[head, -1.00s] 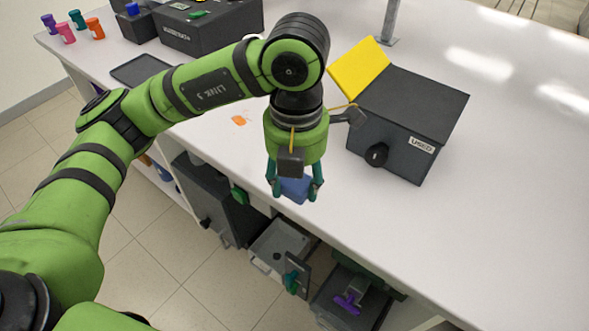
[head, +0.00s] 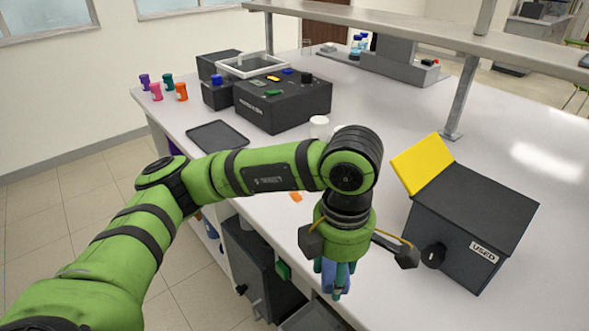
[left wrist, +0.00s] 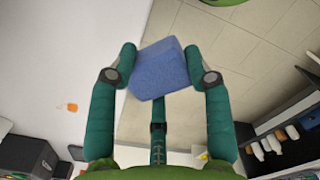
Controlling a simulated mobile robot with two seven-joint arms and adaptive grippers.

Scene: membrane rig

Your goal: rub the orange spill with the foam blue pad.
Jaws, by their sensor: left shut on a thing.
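The orange spill (head: 296,197) is a small patch on the white bench, just left of my left gripper in the head view. It also shows in the left wrist view (left wrist: 68,106), at the left. My left gripper (head: 337,290) is shut on the foam blue pad (left wrist: 160,70), which sits between its fingertips in the left wrist view. The gripper points down near the bench's front edge, apart from the spill. My right gripper is not in view.
A dark box labelled USED (head: 470,225) with a raised yellow lid (head: 422,163) stands to the right. A dark tray (head: 217,137), a dark machine (head: 283,103), a white cup (head: 319,127) and several small coloured bottles stand farther back. The bench around the spill is clear.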

